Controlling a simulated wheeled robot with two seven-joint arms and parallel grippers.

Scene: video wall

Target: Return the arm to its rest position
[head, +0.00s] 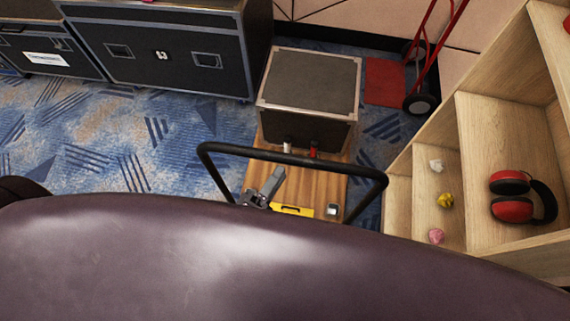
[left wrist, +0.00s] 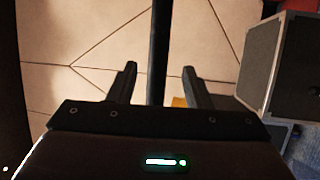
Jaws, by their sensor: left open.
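My left gripper (left wrist: 160,68) shows clearly in the left wrist view. Its two dark fingers are apart. A dark straight bar (left wrist: 159,30) runs upright in the gap between them; I cannot tell whether it touches a finger. In the head view my own large dark body covers the lower part and hides most of my arms. A dark rounded part shows at the left edge there. I cannot make out the left gripper's fingers in the head view. My right gripper is in neither view.
A black push handle (head: 295,158) rises over a wooden cart deck (head: 325,190) bearing a grey-topped case (head: 312,80) and a yellow item (head: 292,210). Wooden shelving (head: 500,130) with red earmuffs (head: 512,196) stands right. Blue carpet (head: 130,135) is open at left.

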